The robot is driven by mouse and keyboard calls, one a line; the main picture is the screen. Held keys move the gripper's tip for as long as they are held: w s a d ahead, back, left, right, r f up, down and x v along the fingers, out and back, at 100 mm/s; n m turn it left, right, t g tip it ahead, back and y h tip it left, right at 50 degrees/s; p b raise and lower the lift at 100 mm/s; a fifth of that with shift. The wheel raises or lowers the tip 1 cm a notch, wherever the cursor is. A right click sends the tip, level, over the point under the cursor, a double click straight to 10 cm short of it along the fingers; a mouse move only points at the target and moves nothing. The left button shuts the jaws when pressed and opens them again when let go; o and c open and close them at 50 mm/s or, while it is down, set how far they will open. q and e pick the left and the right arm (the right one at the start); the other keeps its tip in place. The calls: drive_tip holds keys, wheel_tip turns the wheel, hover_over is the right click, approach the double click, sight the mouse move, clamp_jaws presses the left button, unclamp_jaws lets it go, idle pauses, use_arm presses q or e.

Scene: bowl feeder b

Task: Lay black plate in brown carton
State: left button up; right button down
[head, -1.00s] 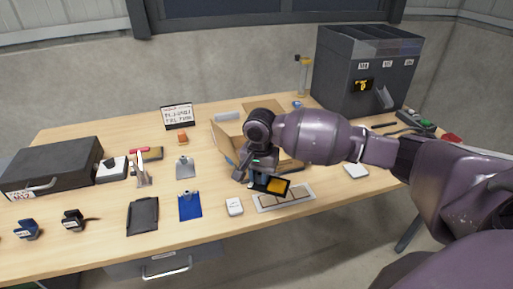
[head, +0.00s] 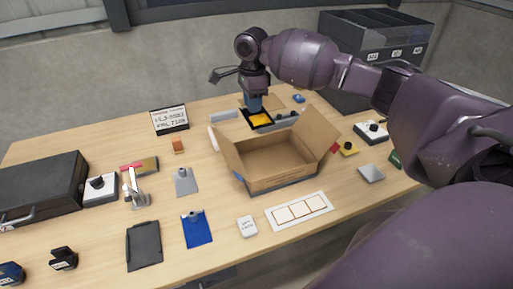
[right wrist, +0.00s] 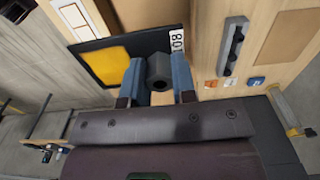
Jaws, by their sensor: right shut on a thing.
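The black plate (head: 258,121) has a yellow patch and a grey knob-like handle. My right gripper (head: 256,104) is shut on that handle, with the plate hanging below it just behind the brown carton (head: 285,158). In the right wrist view, the two blue fingers (right wrist: 160,82) clasp the grey handle, and the black plate (right wrist: 150,42) with its yellow patch and a white number label lies beyond them. The carton stands open, flaps spread, and the visible part of its inside looks empty. My left gripper is out of view.
A white framed strip (head: 300,210) and a white box (head: 247,226) lie in front of the carton. A blue clipboard (head: 197,229) and a black clipboard (head: 144,245) lie at front left. A dark bin cabinet (head: 345,75) stands at back right.

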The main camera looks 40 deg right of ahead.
wheel_tip(320, 180, down, 16)
drive_tip(key=shift+r+b, duration=0.15)
drive_tip(key=shift+b, duration=0.8)
drive_tip(key=shift+f, duration=0.6)
drive_tip(key=c, duration=0.9)
unclamp_jaws()
